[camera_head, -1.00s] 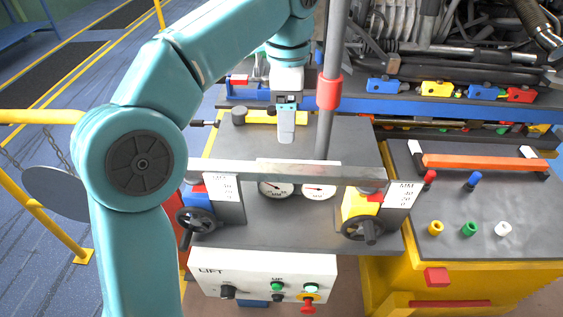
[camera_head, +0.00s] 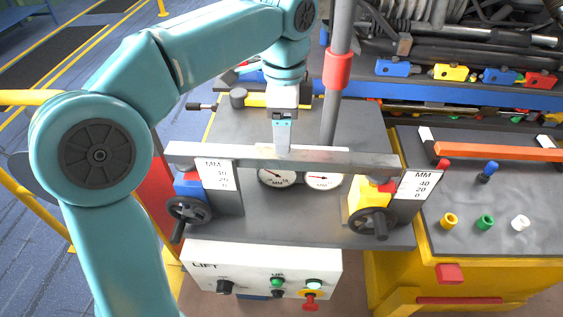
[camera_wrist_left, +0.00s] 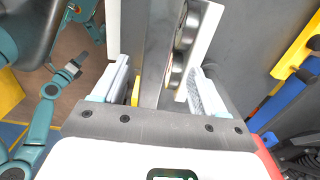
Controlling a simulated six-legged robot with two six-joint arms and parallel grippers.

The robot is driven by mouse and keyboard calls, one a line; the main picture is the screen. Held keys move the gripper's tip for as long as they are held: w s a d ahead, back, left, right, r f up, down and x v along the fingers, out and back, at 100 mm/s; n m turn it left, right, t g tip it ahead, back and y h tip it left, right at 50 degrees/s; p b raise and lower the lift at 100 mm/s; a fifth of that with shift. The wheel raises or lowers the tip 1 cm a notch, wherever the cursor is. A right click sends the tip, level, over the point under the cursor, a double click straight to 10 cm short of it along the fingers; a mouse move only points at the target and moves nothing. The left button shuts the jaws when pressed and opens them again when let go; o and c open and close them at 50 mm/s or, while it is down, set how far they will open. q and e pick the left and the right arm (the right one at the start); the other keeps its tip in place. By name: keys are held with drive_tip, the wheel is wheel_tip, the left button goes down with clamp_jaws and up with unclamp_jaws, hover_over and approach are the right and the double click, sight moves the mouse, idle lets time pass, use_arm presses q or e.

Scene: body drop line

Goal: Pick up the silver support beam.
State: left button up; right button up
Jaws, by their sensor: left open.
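The silver support beam (camera_head: 335,157) is a long, flat grey bar. In the head view it lies level across two uprights, in front of a pair of dials. My left gripper (camera_head: 283,148) points down at the beam, left of its middle. In the left wrist view my left gripper (camera_wrist_left: 160,88) is open, and the beam (camera_wrist_left: 155,60) runs between its separated fingers. No hold on the beam shows. A teal limb of mine at the left of the wrist view ends in a small grey tip, perhaps my right gripper (camera_wrist_left: 66,73); its jaws are too small to read.
Handwheels (camera_head: 189,211) and (camera_head: 368,223) stand below the beam ends beside millimetre scales. A lift control box (camera_head: 262,268) is in front. A grey post with a red collar (camera_head: 337,70) rises behind the beam. A bench with an orange bar (camera_head: 490,150) is at right.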

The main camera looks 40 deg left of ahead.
sight(282, 158)
use_arm(q)
drive_tip(key=shift+w+f, duration=0.1)
drive_tip(key=shift+f, duration=0.35)
drive_tip(key=f+b, duration=0.1)
drive_tip(key=f, duration=0.1)
drive_tip(key=s+f+b, duration=0.1)
drive_tip(key=shift+f, duration=0.4)
drive_tip(key=shift+w+f, duration=0.15)
drive_tip(key=shift+f, duration=0.4)
drive_tip(key=shift+r, duration=0.1)
clamp_jaws()
